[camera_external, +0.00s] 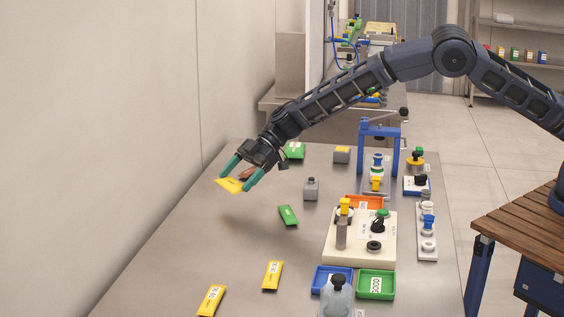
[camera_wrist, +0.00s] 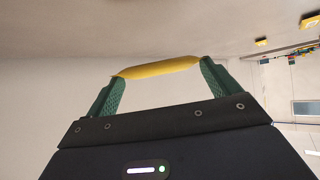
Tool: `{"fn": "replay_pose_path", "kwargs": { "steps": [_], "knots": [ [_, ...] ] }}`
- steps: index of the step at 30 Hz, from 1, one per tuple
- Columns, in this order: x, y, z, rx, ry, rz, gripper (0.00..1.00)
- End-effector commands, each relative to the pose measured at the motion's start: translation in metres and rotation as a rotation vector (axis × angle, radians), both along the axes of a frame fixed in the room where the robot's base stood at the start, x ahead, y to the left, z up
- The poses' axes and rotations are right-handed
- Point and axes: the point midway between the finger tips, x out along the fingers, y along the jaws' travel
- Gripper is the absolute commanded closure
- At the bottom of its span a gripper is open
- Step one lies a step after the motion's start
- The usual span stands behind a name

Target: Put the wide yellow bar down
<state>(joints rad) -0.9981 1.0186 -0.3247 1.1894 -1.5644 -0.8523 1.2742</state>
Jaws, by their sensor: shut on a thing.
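The wide yellow bar (camera_external: 229,185) is held between the two green fingers of my gripper (camera_external: 242,172), above the left part of the grey table (camera_external: 190,237). A faint shadow lies on the table below and to the right of it. In the wrist view the yellow bar (camera_wrist: 157,68) spans the gap between the fingertips of my gripper (camera_wrist: 158,72), touching both. Part of the bar is hidden behind the fingers in the external view.
Two yellow bars (camera_external: 272,275) (camera_external: 212,300) lie at the front left. Trays, a beige fixture (camera_external: 341,255) and a blue frame (camera_external: 362,146) fill the right. The left-centre table is clear; a wall (camera_external: 130,110) borders the left.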

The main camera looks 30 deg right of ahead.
Motion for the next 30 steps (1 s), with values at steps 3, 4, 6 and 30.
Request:
{"fn": "replay_pose_path", "kwargs": {
  "steps": [3, 4, 6, 30],
  "knots": [
    [0.0, 0.0, -0.007, 0.001, 0.0, -0.001, 0.34],
    [0.0, 0.0, -0.008, 0.001, 0.0, -0.001, 0.34],
    [0.0, 0.0, -0.012, 0.0, 0.001, -0.001, 0.34],
    [0.0, 0.0, -0.053, 0.001, 0.0, -0.001, 0.0]
  ]
}}
